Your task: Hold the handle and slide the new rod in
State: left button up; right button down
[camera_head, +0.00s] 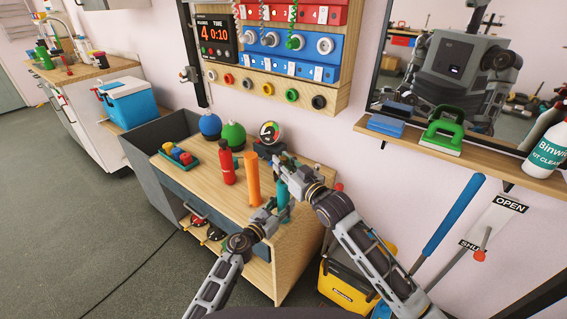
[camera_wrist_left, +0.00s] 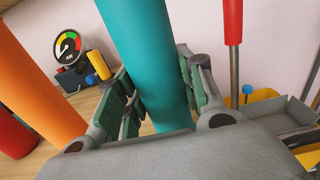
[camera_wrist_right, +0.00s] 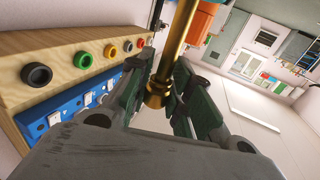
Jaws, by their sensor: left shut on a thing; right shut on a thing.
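A teal cylindrical handle (camera_head: 283,193) stands above the bench, beside an orange cylinder (camera_head: 252,182). My left gripper (camera_head: 272,207) is shut around it; the left wrist view shows the teal handle (camera_wrist_left: 145,50) between the green-padded fingers. My right gripper (camera_head: 281,163) is just above the handle, near its top. In the right wrist view, my right gripper (camera_wrist_right: 163,85) is shut on a brass rod (camera_wrist_right: 180,38) with a wider collar. The rod is too small to make out in the head view, so I cannot tell whether it touches the handle.
A red bottle (camera_head: 226,163), a dial gauge (camera_head: 269,132) and a tray of coloured pieces (camera_head: 178,154) stand on the wooden bench (camera_head: 205,187). Wall sockets and rings (camera_head: 290,95) are behind. A shelf (camera_head: 430,145) and a blue-handled lever (camera_head: 455,215) are at right.

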aim_at(284, 183)
jog(key=shift+f, duration=2.75)
dwell(0.9)
jog(key=c, duration=1.2)
grip_release()
jog(key=shift+f, duration=0.1)
jog(key=shift+d+f, duration=0.1)
jog(key=shift+f, duration=0.05)
jog(key=shift+s, duration=0.1)
pick_arm(q)
jog(key=shift+a, duration=0.1)
pick_arm(e)
jog(key=shift+v, duration=0.9)
jog(key=v, duration=1)
jog(key=shift+r, duration=0.35)
